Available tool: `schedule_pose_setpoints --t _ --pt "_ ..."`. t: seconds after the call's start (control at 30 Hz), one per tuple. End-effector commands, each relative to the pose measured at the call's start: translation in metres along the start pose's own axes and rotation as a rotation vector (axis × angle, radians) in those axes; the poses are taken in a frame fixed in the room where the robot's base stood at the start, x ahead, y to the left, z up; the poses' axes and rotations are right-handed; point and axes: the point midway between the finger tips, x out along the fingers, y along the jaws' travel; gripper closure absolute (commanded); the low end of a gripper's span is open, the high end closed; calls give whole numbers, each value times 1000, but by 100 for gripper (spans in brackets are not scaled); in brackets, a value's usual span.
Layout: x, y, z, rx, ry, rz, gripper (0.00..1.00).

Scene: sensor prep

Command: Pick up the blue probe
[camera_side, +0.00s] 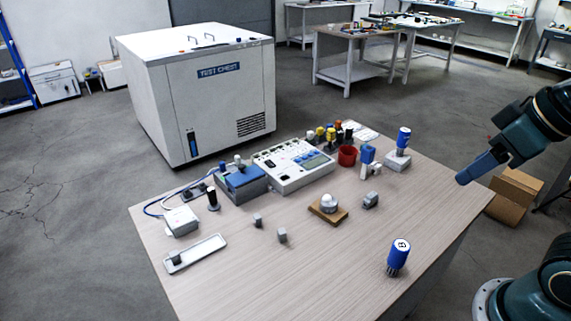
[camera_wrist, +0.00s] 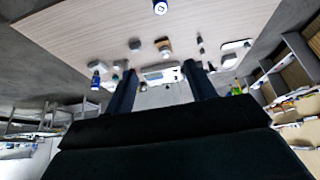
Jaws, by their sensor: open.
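A blue cylinder with a white marked top and dark pins below (camera_side: 398,258) stands upright near the table's front right edge. A similar blue and white piece shows at the top edge of the wrist view (camera_wrist: 160,7). Another blue cylinder with a white band (camera_side: 403,138) stands on a pale block at the back right. A blue piece (camera_side: 367,154) is beside it. I cannot tell from its looks which one is called the probe. My gripper (camera_side: 466,177) is raised off the table's right side, apart from all of them. In the wrist view its fingers (camera_wrist: 160,88) are spread and empty.
The wooden table (camera_side: 330,270) has clear room at the front. A white instrument (camera_side: 293,165), red cup (camera_side: 347,156), wooden block with a white dome (camera_side: 328,207), small grey blocks (camera_side: 282,235) and a white tray (camera_side: 195,254) stand around. A cardboard box (camera_side: 515,195) is on the floor.

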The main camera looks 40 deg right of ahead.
Motion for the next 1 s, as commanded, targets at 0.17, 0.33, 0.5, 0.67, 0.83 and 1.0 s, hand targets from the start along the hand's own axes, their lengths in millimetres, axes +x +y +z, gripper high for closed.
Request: schedule_pose_setpoints --t 0.17,0.33,0.5,0.67,0.83,1.0 --pt "0 0 0 0 0 0 45" --pt "0 0 0 0 0 0 44" --pt "0 0 0 1 0 0 44" --pt "-1 1 -6 19 -7 3 44" --pt "-1 4 -24 79 -31 11 44" --pt "1 12 -55 182 -67 27 44"
